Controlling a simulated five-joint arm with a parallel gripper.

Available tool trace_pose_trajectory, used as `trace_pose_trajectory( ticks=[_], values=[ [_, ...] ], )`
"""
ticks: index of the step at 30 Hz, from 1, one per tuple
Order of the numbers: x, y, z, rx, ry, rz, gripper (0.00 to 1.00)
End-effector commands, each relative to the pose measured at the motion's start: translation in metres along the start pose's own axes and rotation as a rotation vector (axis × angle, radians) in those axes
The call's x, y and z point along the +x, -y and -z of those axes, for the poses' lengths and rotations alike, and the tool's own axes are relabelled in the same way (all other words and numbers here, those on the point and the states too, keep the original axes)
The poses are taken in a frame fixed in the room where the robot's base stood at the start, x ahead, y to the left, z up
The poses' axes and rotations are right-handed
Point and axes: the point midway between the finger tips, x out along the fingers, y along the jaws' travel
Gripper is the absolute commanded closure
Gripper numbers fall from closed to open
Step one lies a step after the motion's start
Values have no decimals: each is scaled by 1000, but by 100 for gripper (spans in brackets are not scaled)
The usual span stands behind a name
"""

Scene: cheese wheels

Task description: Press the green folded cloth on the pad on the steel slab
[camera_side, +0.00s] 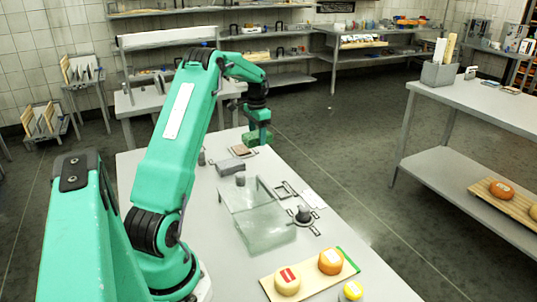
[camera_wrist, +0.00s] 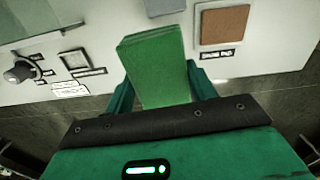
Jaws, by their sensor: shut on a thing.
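My gripper (camera_side: 259,120) is shut on the green folded cloth (camera_wrist: 155,62), with one finger on each side of it in the wrist view. In the side view the cloth (camera_side: 256,138) hangs below my gripper at the table's far end. A brown square pad (camera_wrist: 224,24) lies on a pale grey slab (camera_wrist: 200,28), to the right of the cloth in the wrist view. In the side view the pad (camera_side: 241,151) is partly hidden behind a grey block (camera_side: 231,166). The cloth looks apart from the pad.
The grey block lies beside the pad. A clear glass-like box (camera_side: 257,215), a dark knob (camera_side: 303,214) and a small square frame (camera_side: 285,190) stand nearer on the table. A board (camera_side: 312,283) with cheese wheels is at the near end. Floor shows beyond the table edge.

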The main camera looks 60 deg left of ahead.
Motion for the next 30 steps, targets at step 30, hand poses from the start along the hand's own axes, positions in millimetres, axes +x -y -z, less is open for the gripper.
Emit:
trace_pose_trajectory(
  ticks=[30],
  values=[
    [12,117,-12,0,0,0,62]
  ],
)
